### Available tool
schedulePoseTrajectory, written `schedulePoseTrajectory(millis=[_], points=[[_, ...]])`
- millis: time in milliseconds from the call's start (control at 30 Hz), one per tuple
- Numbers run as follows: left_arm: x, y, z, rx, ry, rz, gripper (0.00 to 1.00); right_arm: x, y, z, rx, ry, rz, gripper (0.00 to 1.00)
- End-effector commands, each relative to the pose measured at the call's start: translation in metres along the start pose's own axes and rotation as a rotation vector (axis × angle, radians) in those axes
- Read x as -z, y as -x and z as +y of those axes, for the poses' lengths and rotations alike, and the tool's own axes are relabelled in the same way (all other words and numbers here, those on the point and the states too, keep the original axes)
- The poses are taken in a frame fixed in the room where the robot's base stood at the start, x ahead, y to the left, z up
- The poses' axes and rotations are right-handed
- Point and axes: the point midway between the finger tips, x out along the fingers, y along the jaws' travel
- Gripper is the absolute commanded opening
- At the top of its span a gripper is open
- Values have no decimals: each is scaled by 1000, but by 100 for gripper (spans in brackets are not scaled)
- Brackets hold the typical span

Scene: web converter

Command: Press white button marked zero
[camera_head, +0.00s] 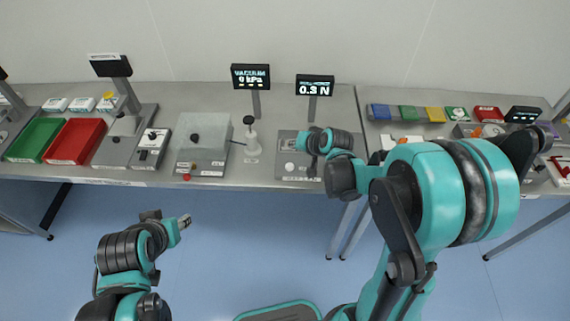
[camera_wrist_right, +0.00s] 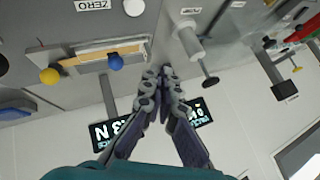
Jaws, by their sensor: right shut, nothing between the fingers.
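The white button (camera_head: 290,167) is a small round knob at the front left of a grey force-gauge plate on the middle table. In the right wrist view the white button (camera_wrist_right: 134,7) is at the top edge, beside a label reading ZERO (camera_wrist_right: 93,5). My right gripper (camera_head: 302,141) is over the plate, behind the white button and apart from it. In the right wrist view its fingers (camera_wrist_right: 165,74) are together and empty. My left gripper (camera_head: 184,222) is in front of the table, away from the button; its fingers are too small to judge.
The force display (camera_head: 314,86) reads 0.3 N; the vacuum display (camera_head: 250,77) reads 0 kPa. A grey suction-cup stand (camera_head: 252,142) stands left of the plate.

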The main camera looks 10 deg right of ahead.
Motion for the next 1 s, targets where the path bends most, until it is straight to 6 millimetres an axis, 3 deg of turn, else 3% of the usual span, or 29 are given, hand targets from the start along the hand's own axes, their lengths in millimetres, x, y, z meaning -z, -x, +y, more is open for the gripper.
schedulePoseTrajectory(millis=[233, 633, 1000], points=[[8, 11, 0, 0, 0, 0, 40, 11, -18, 3, 27, -51, 9, 0], [7, 10, 0, 0, 0, 0, 40, 10, -21, 4, 29, -54, 9, 0], [-4, -6, 0, 0, 0, 0, 40, -3, -39, 16, 29, -54, 9, 0]])
